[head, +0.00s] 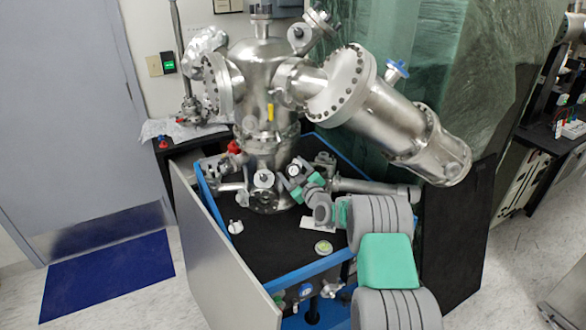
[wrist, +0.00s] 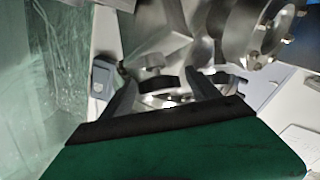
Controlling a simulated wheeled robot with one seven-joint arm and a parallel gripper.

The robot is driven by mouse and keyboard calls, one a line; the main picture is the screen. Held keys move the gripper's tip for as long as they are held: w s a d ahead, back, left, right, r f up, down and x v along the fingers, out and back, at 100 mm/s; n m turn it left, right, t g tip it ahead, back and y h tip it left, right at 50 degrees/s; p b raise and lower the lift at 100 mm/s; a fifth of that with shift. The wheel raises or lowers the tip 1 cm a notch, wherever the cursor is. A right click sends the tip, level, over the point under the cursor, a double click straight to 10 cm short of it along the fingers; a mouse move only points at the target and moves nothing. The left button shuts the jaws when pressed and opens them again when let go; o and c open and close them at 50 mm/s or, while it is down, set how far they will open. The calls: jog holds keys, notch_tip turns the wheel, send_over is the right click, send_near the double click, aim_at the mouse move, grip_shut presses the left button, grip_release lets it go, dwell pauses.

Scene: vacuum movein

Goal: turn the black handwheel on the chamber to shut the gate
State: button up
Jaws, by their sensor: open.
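The steel chamber (head: 262,75) stands upright in a blue-edged frame in the head view. My gripper (head: 294,170) is low at its front right side, close to the fittings at its base. In the wrist view, my gripper (wrist: 162,82) is open, with its two grey fingers apart. A dark curved piece (wrist: 168,82) shows between the fingertips and may be part of the black handwheel. I cannot tell whether the fingers touch it. In the head view, my arm and the fittings crowd this spot, and I cannot make out the handwheel clearly.
A large steel cylinder (head: 380,118) juts out to the right above my arm. The blue frame edge (head: 307,272) surrounds a black deck (head: 258,245), which has bare room at the front. A grey panel (head: 222,258) stands on the left. Green translucent sheeting (head: 450,70) is behind.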

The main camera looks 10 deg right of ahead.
jog(key=c, duration=1.4)
